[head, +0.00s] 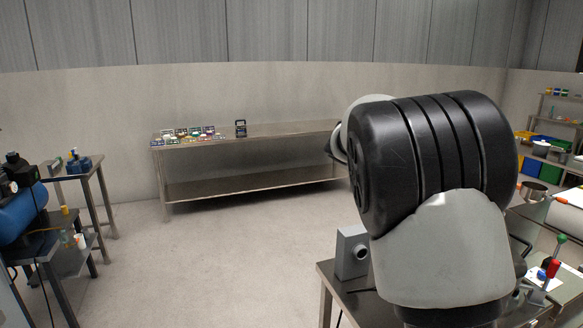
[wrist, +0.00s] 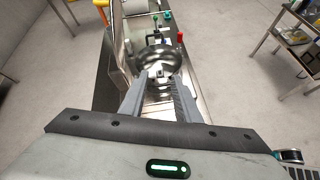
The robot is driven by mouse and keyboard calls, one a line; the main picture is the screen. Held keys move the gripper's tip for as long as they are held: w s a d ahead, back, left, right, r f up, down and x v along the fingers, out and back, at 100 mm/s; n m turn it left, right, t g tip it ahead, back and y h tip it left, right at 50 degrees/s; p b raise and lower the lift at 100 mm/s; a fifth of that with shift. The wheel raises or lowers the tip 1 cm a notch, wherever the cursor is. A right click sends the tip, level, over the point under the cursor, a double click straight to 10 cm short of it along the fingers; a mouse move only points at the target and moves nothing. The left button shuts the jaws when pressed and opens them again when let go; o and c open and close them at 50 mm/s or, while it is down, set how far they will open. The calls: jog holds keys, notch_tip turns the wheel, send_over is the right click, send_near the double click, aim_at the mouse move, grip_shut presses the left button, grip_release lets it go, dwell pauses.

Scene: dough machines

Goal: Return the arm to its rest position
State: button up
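My arm (head: 430,190) fills the right half of the head view, a thick black ribbed joint above a pale grey link. Its far end is hidden there, so my gripper does not show in the head view. In the wrist view my gripper (wrist: 157,82) has its two grey fingers apart, with nothing visible held between them. It points down over a shiny metal machine with a round bowl (wrist: 158,62). I cannot tell how far above the machine the fingertips are.
A long steel table (head: 250,186) with small colored items stands by the back wall. A workbench with a blue tank (head: 24,214) is at left. Levers with a red knob (head: 552,268) and green knob stand at right, near loaded shelves (head: 553,152). The middle floor is clear.

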jog(key=s+a+f+m+t+y, duration=0.1)
jog(key=s+a+m+y, duration=0.2)
jog(key=s, duration=0.7)
jog(key=s+a+f+m+y, duration=0.2)
jog(key=s+a+m+y, duration=0.2)
jog(key=s+a+m, duration=0.4)
jog(key=s+a+f+m+t+y, duration=0.1)
jog(key=s+a+m+y, duration=0.3)
jog(key=s, duration=1)
jog(key=a+f+m, duration=0.1)
jog(key=a+m, duration=0.1)
jog(key=m, duration=0.1)
jog(key=shift+f+t, duration=0.25)
jog(key=shift+t, duration=0.05)
